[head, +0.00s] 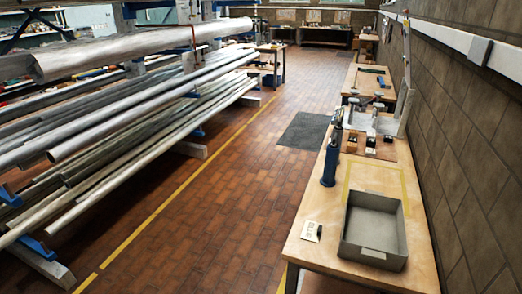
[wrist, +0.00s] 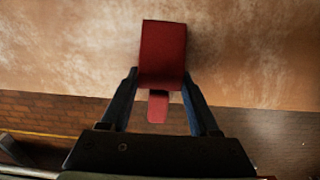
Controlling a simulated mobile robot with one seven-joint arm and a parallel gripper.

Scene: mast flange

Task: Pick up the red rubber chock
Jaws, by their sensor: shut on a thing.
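The red rubber chock (wrist: 162,50) shows in the wrist view as a dark red block with a narrower red part below it. My gripper (wrist: 160,80) is shut on it, with one dark finger on each side. Behind the chock is a pale brown, worn surface (wrist: 60,50). I cannot tell whether the chock touches this surface or hangs clear of it. I cannot make out the chock or my gripper in the head view.
In the head view a wooden bench (head: 318,262) runs along the right wall. It carries a grey open tray (head: 372,258), a blue upright cylinder (head: 329,165) and a small card (head: 311,231). Long metal pipes (head: 130,120) fill a rack at left.

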